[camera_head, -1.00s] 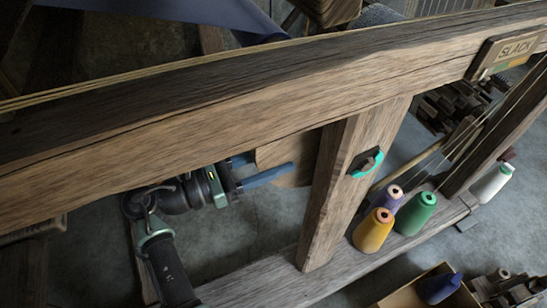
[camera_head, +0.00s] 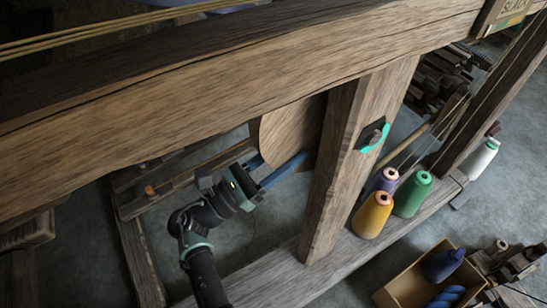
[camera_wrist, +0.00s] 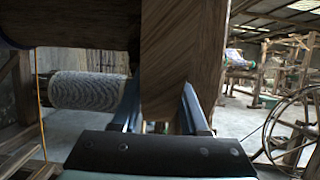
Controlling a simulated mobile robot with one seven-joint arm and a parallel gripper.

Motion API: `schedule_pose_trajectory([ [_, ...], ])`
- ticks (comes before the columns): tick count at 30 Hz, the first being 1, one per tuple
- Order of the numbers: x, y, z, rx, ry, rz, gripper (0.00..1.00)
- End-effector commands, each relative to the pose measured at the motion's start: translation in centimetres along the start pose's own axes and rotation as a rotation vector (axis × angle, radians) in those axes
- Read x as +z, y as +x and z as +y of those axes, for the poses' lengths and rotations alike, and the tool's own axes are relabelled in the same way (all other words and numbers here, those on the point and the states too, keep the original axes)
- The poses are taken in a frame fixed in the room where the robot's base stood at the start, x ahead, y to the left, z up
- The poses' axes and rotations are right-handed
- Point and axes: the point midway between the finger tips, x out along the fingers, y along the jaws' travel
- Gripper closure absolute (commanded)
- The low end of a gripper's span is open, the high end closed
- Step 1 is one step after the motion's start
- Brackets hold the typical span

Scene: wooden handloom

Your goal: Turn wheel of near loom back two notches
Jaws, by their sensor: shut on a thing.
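The near loom's wheel (camera_head: 290,132) is a flat wooden disc, partly hidden behind the thick top beam and the upright post. In the wrist view the wheel (camera_wrist: 182,55) stands edge-on between the two blue fingers as a broad wooden slab. My gripper (camera_head: 280,161) reaches up to the wheel from the lower left, one finger on each side of it. In the wrist view my gripper (camera_wrist: 160,92) is shut on the wheel's rim. The notches are not visible.
The loom's top beam (camera_head: 200,85) runs above my gripper, and the upright post (camera_head: 345,165) stands just right of the wheel. Yellow (camera_head: 373,215), purple (camera_head: 381,182) and green (camera_head: 412,194) thread cones stand on the lower rail. A box (camera_head: 408,285) sits on the floor at lower right.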

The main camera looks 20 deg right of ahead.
Motion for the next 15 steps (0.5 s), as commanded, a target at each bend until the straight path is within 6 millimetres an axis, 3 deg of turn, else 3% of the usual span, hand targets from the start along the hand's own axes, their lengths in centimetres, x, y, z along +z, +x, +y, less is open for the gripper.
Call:
schedule_pose_trajectory([
  [1,-0.66,0.04,-0.11,-0.005,0.0,-0.017,1.0],
  [13,-0.54,0.2,-0.04,-0.001,0.002,-0.039,1.0],
  [14,-0.54,0.2,-0.05,-0.001,0.002,-0.039,0.53],
  [15,-0.55,0.2,-0.05,-0.001,0.001,-0.039,0.45],
])
